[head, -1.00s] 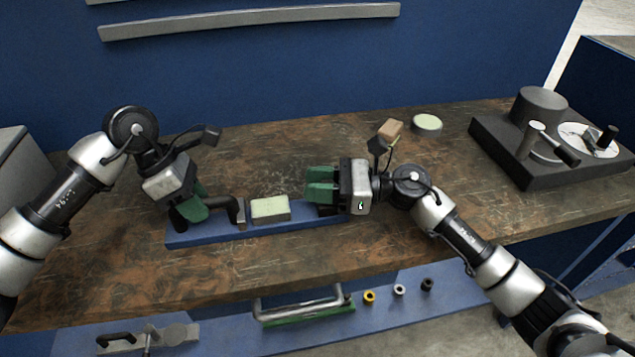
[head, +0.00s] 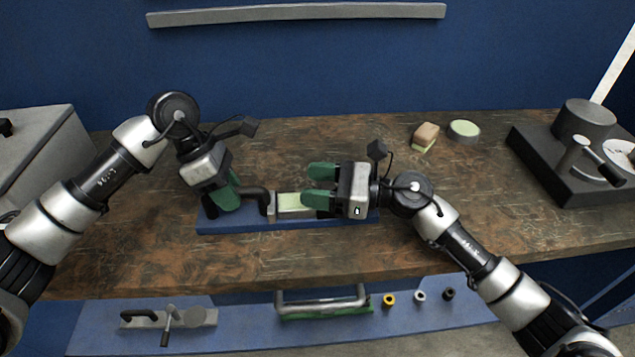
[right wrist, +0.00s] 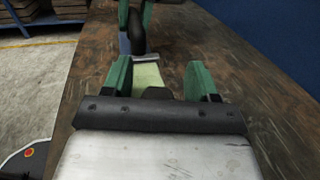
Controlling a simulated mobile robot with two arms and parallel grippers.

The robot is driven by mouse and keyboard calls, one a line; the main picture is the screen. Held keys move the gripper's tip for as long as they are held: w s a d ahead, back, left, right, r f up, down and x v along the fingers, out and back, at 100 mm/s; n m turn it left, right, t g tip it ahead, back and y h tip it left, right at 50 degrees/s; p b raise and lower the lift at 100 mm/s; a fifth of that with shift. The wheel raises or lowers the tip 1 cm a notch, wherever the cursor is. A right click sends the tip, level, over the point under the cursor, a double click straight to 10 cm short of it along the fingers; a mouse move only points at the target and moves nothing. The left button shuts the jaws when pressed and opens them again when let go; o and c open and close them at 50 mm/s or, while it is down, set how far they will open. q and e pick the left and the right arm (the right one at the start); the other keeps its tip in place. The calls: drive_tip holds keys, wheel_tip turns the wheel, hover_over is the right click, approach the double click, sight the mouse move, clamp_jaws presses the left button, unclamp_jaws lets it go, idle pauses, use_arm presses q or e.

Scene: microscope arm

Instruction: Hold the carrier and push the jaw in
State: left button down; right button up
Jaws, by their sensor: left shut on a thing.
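A blue base (head: 285,224) lies on the bench. On its left is a dark bent handle (head: 256,193) with an upright metal plate (head: 271,205); I take this for the carrier. My left gripper (head: 228,196) is shut on the handle. Right of the plate sits a metal block with a pale green top (head: 289,202), also in the right wrist view (right wrist: 148,76). My right gripper (head: 309,184) is open, its green fingers pointing left at the block's right end. In the right wrist view a dark piece (right wrist: 157,93) shows between its fingers, perhaps the jaw; its lower part is hidden.
A sponge-like brown and green block (head: 425,136) and a round green-topped disc (head: 464,129) lie behind my right arm. A dark machine with a crank (head: 570,160) stands at the right. A blue wall closes the back. Handles and rings are on the lower blue shelf (head: 245,325).

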use_arm(q)
drive_tip(key=shift+r, duration=0.15)
use_arm(e)
drive_tip(key=v, duration=1.2)
use_arm(q)
drive_tip(key=shift+w, duration=0.1)
drive_tip(key=c, duration=0.8)
unclamp_jaws()
drive_tip(key=shift+c, duration=0.2)
